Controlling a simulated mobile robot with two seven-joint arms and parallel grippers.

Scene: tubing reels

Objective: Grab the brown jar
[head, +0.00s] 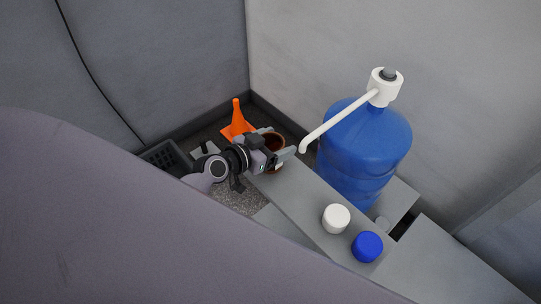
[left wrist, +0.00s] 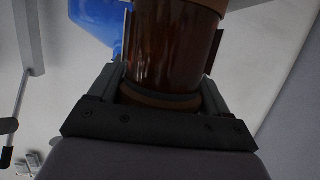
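The brown jar (left wrist: 172,50) is glossy and dark reddish brown, and it fills the space between the two fingers of my left gripper (left wrist: 172,72) in the left wrist view. A finger pad lies along each side of it with no clear gap. In the head view the left gripper (head: 287,157) is at the far end of the grey bench, and part of the jar (head: 273,136) shows behind the fingers. The jar's lower part is hidden there, so I cannot tell whether it rests on anything. My right gripper is not in view.
A large blue water bottle (head: 362,150) with a white pump and spout stands right of the gripper. A white cap (head: 336,218) and a blue cap (head: 367,246) are on the grey bench (head: 300,205). An orange cone (head: 237,122) and a dark crate (head: 166,156) are near the corner.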

